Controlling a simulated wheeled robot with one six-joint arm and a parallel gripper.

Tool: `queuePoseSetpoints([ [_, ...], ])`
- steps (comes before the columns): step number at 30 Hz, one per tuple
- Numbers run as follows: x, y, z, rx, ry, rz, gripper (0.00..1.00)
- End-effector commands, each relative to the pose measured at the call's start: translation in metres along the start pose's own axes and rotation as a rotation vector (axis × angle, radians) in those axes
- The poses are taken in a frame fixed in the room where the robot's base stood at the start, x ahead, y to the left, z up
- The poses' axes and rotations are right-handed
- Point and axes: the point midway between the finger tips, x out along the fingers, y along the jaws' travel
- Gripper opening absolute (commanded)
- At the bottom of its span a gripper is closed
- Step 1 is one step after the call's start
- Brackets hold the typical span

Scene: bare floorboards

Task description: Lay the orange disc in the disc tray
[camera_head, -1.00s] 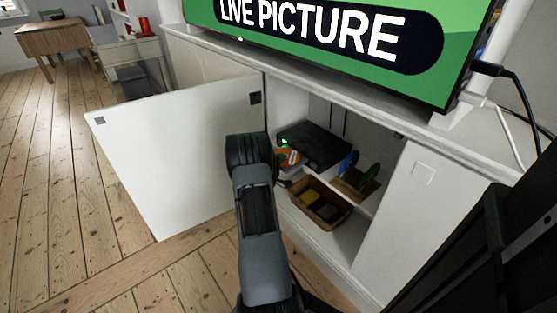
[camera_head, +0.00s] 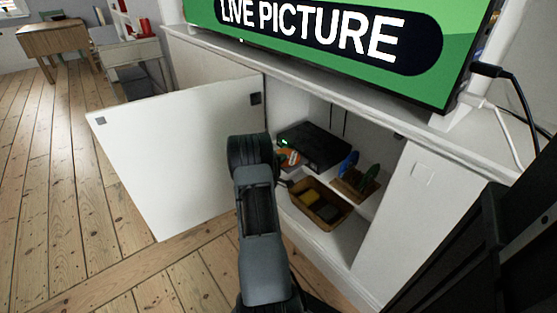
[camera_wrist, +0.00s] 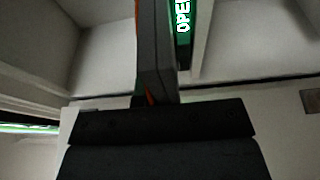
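The orange disc (camera_head: 289,158) shows small and partly covered at the front left of the black player (camera_head: 318,148), inside the open cabinet. In the wrist view thin orange slivers show along and between the grey fingers of my gripper (camera_wrist: 155,50), which look closed on the disc edge-on. The player's green lit display (camera_wrist: 183,20) reads "OPE", the rest cut off. In the head view my arm hides most of the gripper. I cannot make out the disc tray, or whether the disc touches it.
The white cabinet door (camera_head: 180,150) hangs open on the left. A wooden rack (camera_head: 345,190) with blue and green discs stands right of the player. A basket (camera_head: 308,215) with yellow and dark items sits below. Cabinet walls and shelf are close around the gripper.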

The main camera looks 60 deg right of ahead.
Motion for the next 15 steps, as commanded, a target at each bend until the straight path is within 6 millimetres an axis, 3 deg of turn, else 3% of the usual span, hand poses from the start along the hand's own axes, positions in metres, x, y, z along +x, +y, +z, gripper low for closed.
queuePoseSetpoints([
  [1,0.0067,-0.0057,0.0095,0.002,-0.020,-0.014,0.00],
  [15,0.0101,-0.0048,0.0107,0.005,-0.024,-0.012,0.00],
])
